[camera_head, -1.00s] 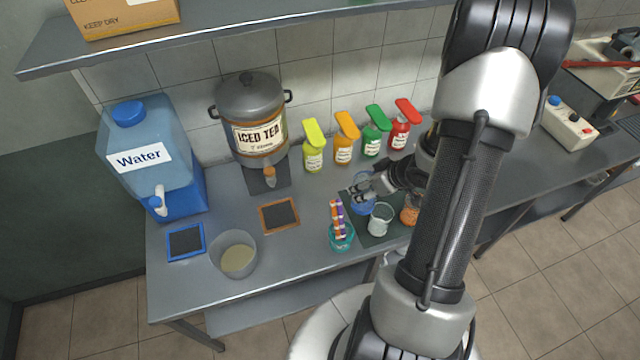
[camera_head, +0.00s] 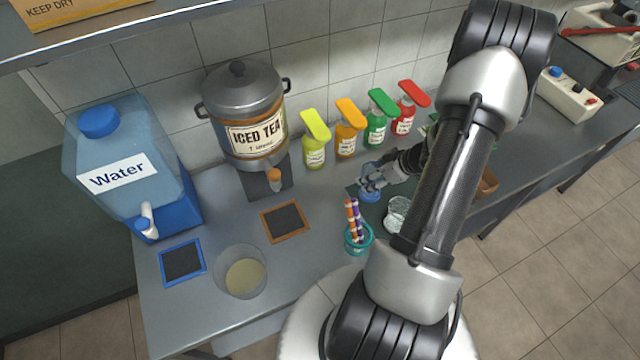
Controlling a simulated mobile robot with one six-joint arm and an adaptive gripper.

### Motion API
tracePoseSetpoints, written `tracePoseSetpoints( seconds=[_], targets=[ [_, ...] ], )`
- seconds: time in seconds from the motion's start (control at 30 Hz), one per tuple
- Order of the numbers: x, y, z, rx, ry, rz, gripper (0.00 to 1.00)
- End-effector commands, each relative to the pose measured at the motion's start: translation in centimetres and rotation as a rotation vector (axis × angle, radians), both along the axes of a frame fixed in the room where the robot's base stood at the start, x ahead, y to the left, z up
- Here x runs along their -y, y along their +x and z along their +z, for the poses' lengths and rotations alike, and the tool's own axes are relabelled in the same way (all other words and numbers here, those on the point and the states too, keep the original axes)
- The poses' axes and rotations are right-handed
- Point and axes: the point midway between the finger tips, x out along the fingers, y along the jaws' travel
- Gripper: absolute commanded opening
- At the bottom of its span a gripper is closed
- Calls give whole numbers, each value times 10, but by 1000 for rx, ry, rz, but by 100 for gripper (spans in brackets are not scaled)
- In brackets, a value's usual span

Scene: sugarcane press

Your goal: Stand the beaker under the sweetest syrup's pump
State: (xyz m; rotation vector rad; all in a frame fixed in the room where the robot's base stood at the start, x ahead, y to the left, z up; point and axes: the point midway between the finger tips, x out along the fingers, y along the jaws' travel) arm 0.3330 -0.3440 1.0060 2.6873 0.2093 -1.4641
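Four-coloured pump bottles stand along the wall: yellow (camera_head: 314,150), orange (camera_head: 346,142), green (camera_head: 376,132) and red (camera_head: 403,120). Their label text is too small to read. My gripper (camera_head: 368,178) is low over the dark mat (camera_head: 377,212), at a small blue vessel (camera_head: 369,197) that it partly covers. I cannot tell whether its fingers touch or hold that vessel. A clear glass vessel (camera_head: 397,214) stands on the mat just right of it, partly behind my arm. Which vessel is the beaker is unclear.
A teal cup (camera_head: 358,240) with striped sticks stands left of the mat. A clear bowl (camera_head: 240,282) with pale contents is at the front left. The iced tea urn (camera_head: 250,105) and water dispenser (camera_head: 128,175) stand behind. Open counter lies between mat and bottles.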

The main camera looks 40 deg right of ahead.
Motion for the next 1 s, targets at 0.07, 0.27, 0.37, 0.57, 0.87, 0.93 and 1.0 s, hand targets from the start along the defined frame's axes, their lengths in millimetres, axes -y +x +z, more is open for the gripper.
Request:
tracePoseSetpoints(
  seconds=[0.07,0.27,0.37,0.57,0.87,0.93,1.0],
  targets=[
    [0,0,-27,0,1,1,30],
    [0,1,-61,0,-1,1,30],
    [0,1,-67,1,0,1,30],
    [-5,28,-68,2,-2,8,30],
    [-18,109,-67,3,-4,8,30],
    [-21,126,-67,3,-3,7,30],
    [-23,141,-67,3,-3,7,30]
  ],
)
